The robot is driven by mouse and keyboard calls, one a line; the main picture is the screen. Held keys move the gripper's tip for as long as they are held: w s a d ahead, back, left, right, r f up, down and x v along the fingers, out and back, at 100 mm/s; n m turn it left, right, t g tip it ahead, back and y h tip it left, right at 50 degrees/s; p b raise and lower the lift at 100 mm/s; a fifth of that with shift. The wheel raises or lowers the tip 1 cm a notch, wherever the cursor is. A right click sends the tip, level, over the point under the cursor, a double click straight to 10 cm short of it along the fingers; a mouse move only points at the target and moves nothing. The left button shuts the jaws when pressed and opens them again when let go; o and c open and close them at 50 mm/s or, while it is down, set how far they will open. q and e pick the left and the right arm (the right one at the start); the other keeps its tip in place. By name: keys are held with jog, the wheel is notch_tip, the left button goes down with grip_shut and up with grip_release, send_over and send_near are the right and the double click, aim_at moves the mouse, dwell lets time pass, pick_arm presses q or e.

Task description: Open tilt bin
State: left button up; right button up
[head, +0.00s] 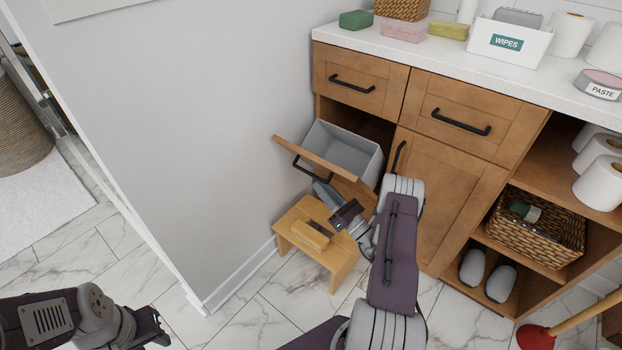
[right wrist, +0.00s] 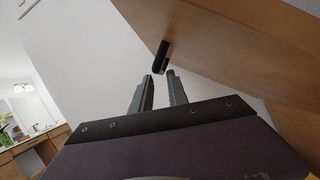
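The tilt bin's wooden front (head: 325,160) leans out from the left side of the cabinet, with the grey bin (head: 355,150) showing behind it. Its black bar handle (head: 312,172) is on the outer face and also shows in the right wrist view (right wrist: 161,57). My right gripper (head: 320,188) is below the tilted front, close to the handle. In the right wrist view its two fingers (right wrist: 160,77) are apart, with the handle's end at or just beyond the tips. My left gripper (head: 158,328) is at the lower left, far from the bin; its fingers are unclear.
A small wooden stool (head: 309,232) stands on the floor below the bin. A white wall (head: 200,130) is close on the left. A closed door (head: 445,195) and drawers (head: 462,112) are beside the bin. A red plunger (head: 537,336) is at the lower right.

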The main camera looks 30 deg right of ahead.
aim_at(311, 173)
jog(key=b+x, duration=0.1)
jog(key=x, duration=0.4)
jog(key=shift+f+b, duration=0.15)
jog(key=shift+b, duration=0.15)
jog(key=shift+w+a+r, duration=0.15)
jog(key=shift+w+r, duration=0.15)
jog(key=shift+w, duration=0.25)
grip_shut()
dwell(0.5)
